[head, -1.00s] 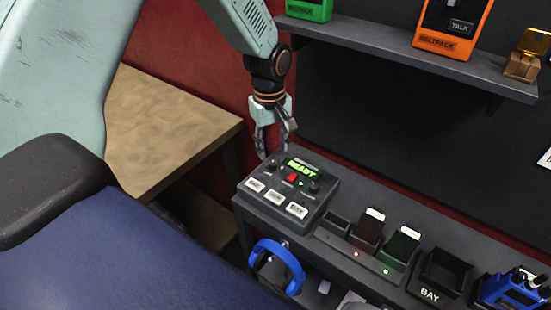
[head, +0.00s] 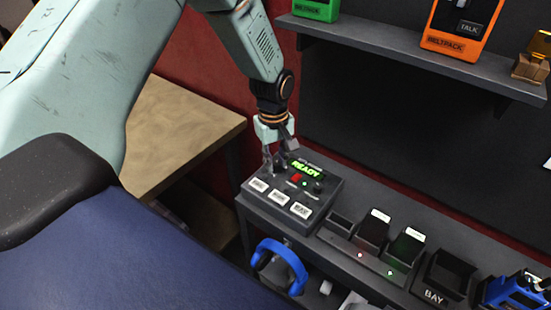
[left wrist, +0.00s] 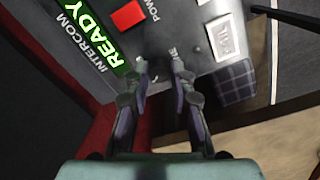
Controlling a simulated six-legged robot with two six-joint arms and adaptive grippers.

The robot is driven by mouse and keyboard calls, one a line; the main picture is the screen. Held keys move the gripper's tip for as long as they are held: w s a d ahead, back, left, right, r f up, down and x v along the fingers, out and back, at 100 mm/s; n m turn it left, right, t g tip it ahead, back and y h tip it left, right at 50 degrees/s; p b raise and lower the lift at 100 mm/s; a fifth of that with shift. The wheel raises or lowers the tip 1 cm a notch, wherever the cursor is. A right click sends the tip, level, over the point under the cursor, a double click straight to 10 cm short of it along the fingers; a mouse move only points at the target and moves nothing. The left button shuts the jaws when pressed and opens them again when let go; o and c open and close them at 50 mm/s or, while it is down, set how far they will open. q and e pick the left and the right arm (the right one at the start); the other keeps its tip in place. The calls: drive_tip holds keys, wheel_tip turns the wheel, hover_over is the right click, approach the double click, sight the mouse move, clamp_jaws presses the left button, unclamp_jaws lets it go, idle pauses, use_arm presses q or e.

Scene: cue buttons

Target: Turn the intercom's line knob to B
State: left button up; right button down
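The intercom (head: 318,208) is a dark grey box on the end of the shelf. It has a green READY display (head: 306,170), a small red switch (head: 296,178), white labelled keys and a dark knob (head: 318,187) at right. My left gripper (head: 274,168) points down over its left rear part, beside the display. In the left wrist view its fingers (left wrist: 158,60) are apart, with the tips close to the intercom's face (left wrist: 185,45). I see nothing clearly held between them. The dark knob seen earlier left of the display is hidden by the fingers. My right gripper is out of view.
Card slots (head: 373,231) and an empty BAY holder (head: 446,274) stand right of the intercom. Blue headphones (head: 290,262) hang below. An upper shelf (head: 420,62) with an orange beltpack (head: 462,28) is above. A wooden table (head: 175,125) is at left.

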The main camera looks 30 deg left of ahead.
use_arm(q)
drive_tip(key=shift+d, duration=0.1)
clamp_jaws()
drive_tip(key=shift+m+p, duration=0.45)
drive_tip(key=shift+m, duration=0.35)
drive_tip(key=m, duration=0.2)
drive_tip(key=shift+m+p, duration=0.3)
drive_tip(key=shift+p, duration=0.1)
drive_tip(key=m, duration=0.3)
drive_tip(key=shift+m, duration=2.5)
